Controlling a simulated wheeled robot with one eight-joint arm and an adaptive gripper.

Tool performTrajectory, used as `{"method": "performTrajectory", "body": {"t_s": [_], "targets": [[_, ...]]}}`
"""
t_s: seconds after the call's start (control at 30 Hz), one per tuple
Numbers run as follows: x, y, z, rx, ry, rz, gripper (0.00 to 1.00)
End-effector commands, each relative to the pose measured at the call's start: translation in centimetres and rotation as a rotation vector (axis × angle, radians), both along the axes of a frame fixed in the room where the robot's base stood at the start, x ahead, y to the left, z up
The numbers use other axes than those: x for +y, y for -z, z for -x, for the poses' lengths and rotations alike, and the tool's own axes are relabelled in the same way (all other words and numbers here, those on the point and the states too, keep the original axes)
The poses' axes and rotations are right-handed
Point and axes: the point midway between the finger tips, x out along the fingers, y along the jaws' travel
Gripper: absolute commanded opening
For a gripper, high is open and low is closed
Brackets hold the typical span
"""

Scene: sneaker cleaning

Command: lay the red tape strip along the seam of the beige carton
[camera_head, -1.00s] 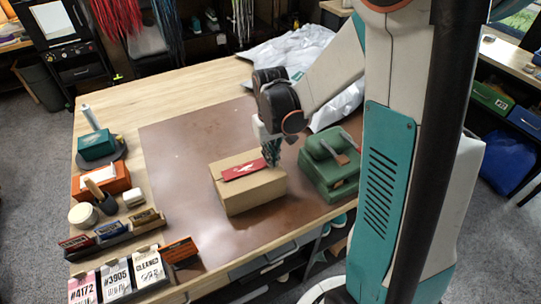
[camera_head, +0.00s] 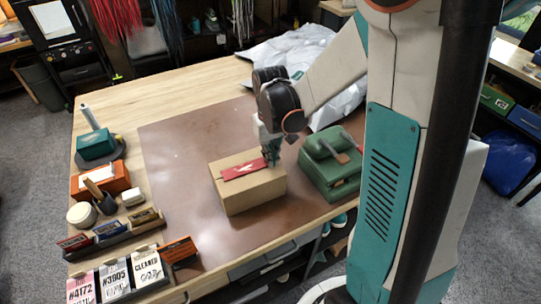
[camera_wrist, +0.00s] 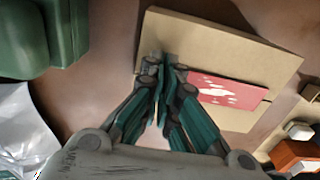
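The beige carton (camera_head: 250,196) sits on the brown mat, with its top facing up. The red tape strip (camera_head: 244,171), with a white marking, lies on the carton's top. It runs roughly lengthwise near the middle, and a thin dark line shows beyond its left end. My gripper (camera_head: 271,160) points down over the carton's top at the strip's right end. In the wrist view my gripper (camera_wrist: 163,72) has its fingers together beside the near end of the strip (camera_wrist: 228,90). No strip shows clearly between the fingertips; their contact with the carton (camera_wrist: 215,45) is hard to tell.
A green case (camera_head: 333,165) stands close to the carton's right. Crumpled silvery wrapping (camera_head: 290,50) lies behind my arm. Orange and green boxes, small jars and tag cards (camera_head: 115,278) line the table's left side. The brown mat (camera_head: 185,170) is clear left of the carton.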

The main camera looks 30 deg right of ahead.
Motion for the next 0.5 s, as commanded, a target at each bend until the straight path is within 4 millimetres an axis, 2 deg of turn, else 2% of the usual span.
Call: {"method": "performTrajectory", "body": {"t_s": [0.03,0.17,0.5], "targets": [[0.0,-0.01,0.0,0.0,0.0,0.0,0.0],[0.0,-0.01,0.0,0.0,0.0,0.0,0.28],[0.0,-0.09,-0.01,0.0,0.0,0.0,0.28]]}}
